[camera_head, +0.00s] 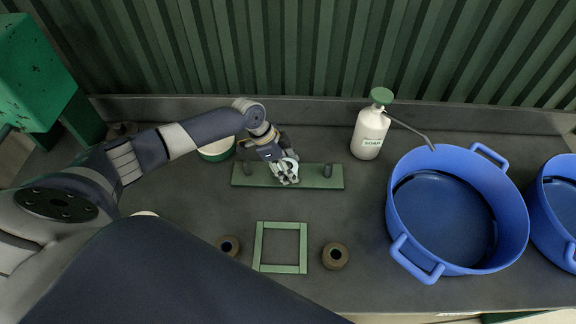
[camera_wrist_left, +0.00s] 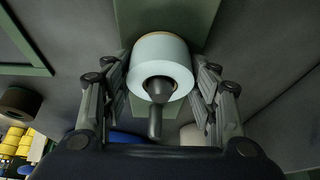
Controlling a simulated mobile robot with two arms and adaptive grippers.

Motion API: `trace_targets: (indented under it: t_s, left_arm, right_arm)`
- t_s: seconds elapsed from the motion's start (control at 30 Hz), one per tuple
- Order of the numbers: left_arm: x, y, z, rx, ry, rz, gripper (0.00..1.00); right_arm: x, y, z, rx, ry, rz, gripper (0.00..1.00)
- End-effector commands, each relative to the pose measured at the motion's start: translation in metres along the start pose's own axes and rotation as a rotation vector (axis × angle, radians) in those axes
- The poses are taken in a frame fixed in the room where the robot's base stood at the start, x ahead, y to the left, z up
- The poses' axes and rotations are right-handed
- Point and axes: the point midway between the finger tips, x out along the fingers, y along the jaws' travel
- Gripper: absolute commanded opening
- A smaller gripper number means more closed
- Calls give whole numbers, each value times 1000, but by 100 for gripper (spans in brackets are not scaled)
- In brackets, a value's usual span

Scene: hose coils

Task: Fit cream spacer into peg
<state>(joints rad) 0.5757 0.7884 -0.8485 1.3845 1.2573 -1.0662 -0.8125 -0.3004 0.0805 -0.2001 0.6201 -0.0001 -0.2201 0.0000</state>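The cream spacer (camera_wrist_left: 162,55), a short pale ring, sits between the fingers of my left gripper (camera_wrist_left: 160,80) in the left wrist view. The fingers lie close against its two sides. A dark peg (camera_wrist_left: 155,122) shows in the spacer's hole and sticks out of it, so the spacer appears to be around the peg. How far down it sits is hard to see. In the head view my left gripper (camera_head: 287,172) is low over the middle of the green board (camera_head: 312,182), hiding the middle peg and much of the spacer. My right gripper is not seen.
Two more pegs (camera_head: 247,169) (camera_head: 328,170) stand on the board, one on each side. A green square frame (camera_head: 282,226) lies in front, between two brown rings (camera_head: 229,246) (camera_head: 335,256). A soap bottle (camera_head: 369,134) and blue tub (camera_head: 455,215) stand at right; a white-green bowl (camera_head: 217,152) is behind my left arm.

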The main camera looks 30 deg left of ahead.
Motion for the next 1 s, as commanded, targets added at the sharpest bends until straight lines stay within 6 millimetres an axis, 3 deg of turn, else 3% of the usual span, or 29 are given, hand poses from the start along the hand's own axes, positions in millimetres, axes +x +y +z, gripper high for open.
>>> trace_targets:
  t_s: [0.47, 0.57, 1.0]
  left_arm:
    - [-4, 0, 1, 0, -1, 0, 75]
    - [-15, -1, 0, 1, 0, -2, 75]
    - [-102, -1, 0, 0, 0, -3, 75]
  right_arm:
    - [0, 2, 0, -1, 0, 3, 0]
    - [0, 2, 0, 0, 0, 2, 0]
    - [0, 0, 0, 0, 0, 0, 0]
